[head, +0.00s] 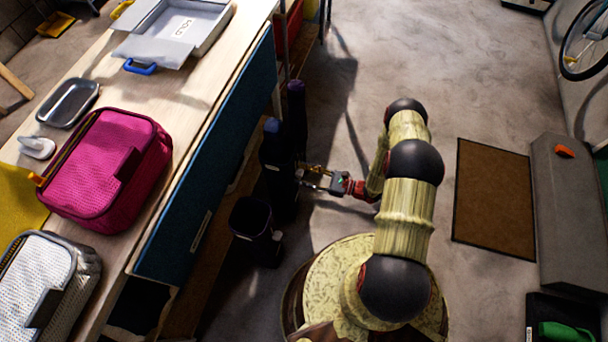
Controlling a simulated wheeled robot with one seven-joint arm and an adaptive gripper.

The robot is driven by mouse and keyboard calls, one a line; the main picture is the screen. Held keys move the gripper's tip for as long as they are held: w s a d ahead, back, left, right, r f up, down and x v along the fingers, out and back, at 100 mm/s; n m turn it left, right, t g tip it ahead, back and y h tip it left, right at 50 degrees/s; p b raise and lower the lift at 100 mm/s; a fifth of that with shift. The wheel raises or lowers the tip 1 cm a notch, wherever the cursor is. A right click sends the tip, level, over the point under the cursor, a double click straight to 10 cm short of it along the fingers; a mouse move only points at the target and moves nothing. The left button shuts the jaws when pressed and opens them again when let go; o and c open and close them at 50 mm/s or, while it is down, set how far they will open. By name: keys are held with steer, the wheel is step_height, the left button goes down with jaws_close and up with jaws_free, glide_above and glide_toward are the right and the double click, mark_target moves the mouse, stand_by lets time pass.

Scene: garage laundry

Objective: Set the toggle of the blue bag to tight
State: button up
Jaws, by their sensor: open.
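A tall dark blue upright thing with a brighter blue top (273,142) stands on the floor beside the workbench in the head view. It may be the blue bag, but it is in deep shadow and I cannot make out a toggle or its setting. My gripper (304,178) is just right of it, low down, with its fingers pointing left toward it. The gripper is open, and nothing shows between the fingers. I cannot tell whether the fingertips touch the dark thing.
A dark purple upright thing (297,108) stands behind, and an open-topped dark container (250,218) in front. The workbench (150,97) bounds the left, with a pink bag (108,170) on it. Floor to the right is clear up to a brown mat (494,198).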

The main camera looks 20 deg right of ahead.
steer(key=c, duration=0.3)
steer(key=c, duration=0.8)
jaws_close()
